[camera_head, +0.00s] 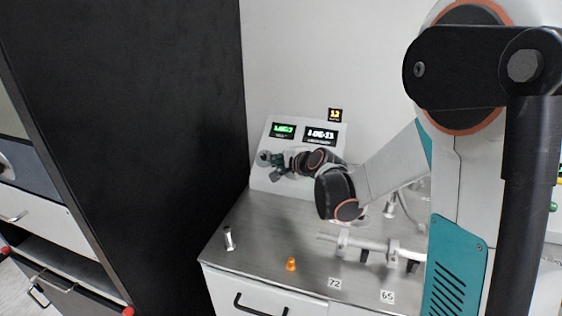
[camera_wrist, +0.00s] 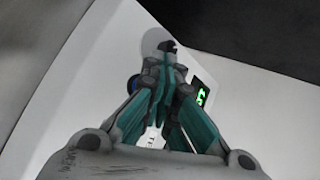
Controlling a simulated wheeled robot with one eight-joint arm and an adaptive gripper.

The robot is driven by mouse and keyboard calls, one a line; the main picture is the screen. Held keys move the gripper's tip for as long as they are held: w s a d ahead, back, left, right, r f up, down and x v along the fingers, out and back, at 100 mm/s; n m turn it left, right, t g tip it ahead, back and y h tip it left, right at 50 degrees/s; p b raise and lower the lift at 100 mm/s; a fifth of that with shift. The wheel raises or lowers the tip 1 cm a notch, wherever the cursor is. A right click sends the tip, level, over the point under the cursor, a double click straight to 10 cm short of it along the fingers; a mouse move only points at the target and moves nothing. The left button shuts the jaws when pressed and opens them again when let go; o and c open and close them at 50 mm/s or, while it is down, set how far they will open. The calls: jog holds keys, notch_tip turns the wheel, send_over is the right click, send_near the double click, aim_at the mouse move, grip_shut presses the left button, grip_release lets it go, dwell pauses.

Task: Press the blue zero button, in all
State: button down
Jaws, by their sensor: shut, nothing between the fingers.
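The white slanted control panel (camera_head: 300,125) stands at the back of the steel worktop in the head view. My gripper (camera_head: 268,160) is at the lower left of its face. In the wrist view my teal-sided gripper (camera_wrist: 167,48) is shut and empty, with dark fingertips in front of a grey round part (camera_wrist: 153,40) on the panel. The blue button (camera_wrist: 132,84) shows as a small blue edge left of my fingers, partly hidden by them. I cannot tell whether my fingertips touch the panel. The head view does not show the button clearly.
A green display (camera_head: 283,131) and a white-digit display (camera_head: 321,134) sit on the panel under a yellow 12 label (camera_head: 335,115). The worktop holds an orange piece (camera_head: 291,264), a metal post (camera_head: 228,238) and a horizontal tube (camera_head: 365,244). A tall black cabinet (camera_head: 150,130) stands at left.

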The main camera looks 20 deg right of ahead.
jog(key=shift+s+a+r, duration=0.1)
jog(key=shift+r, duration=0.1)
jog(key=shift+s+a+r+p, duration=0.25)
jog(key=shift+s+r+p, duration=0.2)
jog(key=shift+r, duration=0.2)
jog(key=shift+s+a+r+p, duration=0.3)
jog(key=shift+s+r+p, duration=0.1)
jog(key=shift+r+p, duration=0.25)
jog(key=shift+s+a+r+p, duration=0.25)
jog(key=shift+s+r+p, duration=0.2)
jog(key=shift+r, duration=0.25)
